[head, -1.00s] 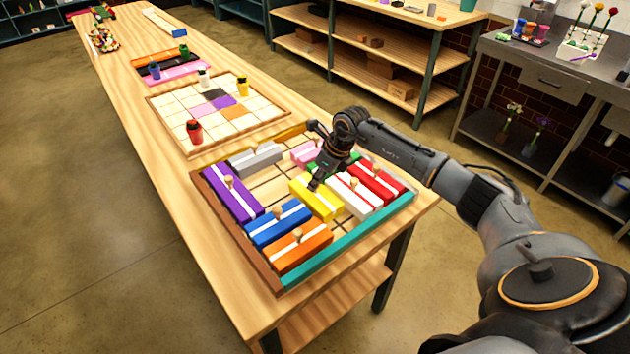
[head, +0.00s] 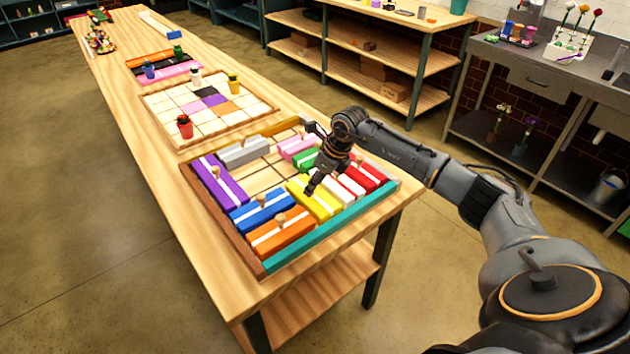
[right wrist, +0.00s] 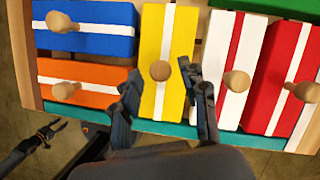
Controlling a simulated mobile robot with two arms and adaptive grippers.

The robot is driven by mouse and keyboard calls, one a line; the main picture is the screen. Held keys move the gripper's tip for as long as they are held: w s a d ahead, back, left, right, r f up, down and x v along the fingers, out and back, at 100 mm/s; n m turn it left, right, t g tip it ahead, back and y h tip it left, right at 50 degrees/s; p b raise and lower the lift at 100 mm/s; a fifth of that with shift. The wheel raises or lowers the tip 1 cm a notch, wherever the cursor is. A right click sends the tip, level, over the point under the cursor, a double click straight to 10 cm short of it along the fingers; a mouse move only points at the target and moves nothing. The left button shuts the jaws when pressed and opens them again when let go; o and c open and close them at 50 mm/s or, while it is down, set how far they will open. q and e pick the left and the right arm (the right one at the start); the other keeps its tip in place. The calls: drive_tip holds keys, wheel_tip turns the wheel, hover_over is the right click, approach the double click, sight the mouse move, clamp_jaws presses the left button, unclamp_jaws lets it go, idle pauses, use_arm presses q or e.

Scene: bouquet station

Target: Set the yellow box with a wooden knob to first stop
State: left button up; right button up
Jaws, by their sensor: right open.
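The yellow box (head: 322,207) with a white stripe lies in the sliding-block tray, between the blue and orange boxes and the white box. My right gripper (head: 311,190) is over it and hides its wooden knob in the head view. In the right wrist view the yellow box (right wrist: 155,108) shows its round wooden knob (right wrist: 160,72) near the middle. The open fingers of my right gripper (right wrist: 165,97) stand to either side of the box's near part, with the knob just beyond the gap. A dark gripper-like part, apparently my left gripper (right wrist: 42,137), shows at lower left there.
The blue box (right wrist: 90,42) and orange box (right wrist: 100,72) lie left of the yellow one. The white box with a red stripe (right wrist: 220,60) and red box (right wrist: 270,75) lie right. Teal (head: 335,228) edges the tray's near side. Bare tray floor (head: 262,178) shows beyond the blue box.

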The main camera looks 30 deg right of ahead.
drive_tip(key=v, duration=1.2)
drive_tip(key=shift+r, duration=0.1)
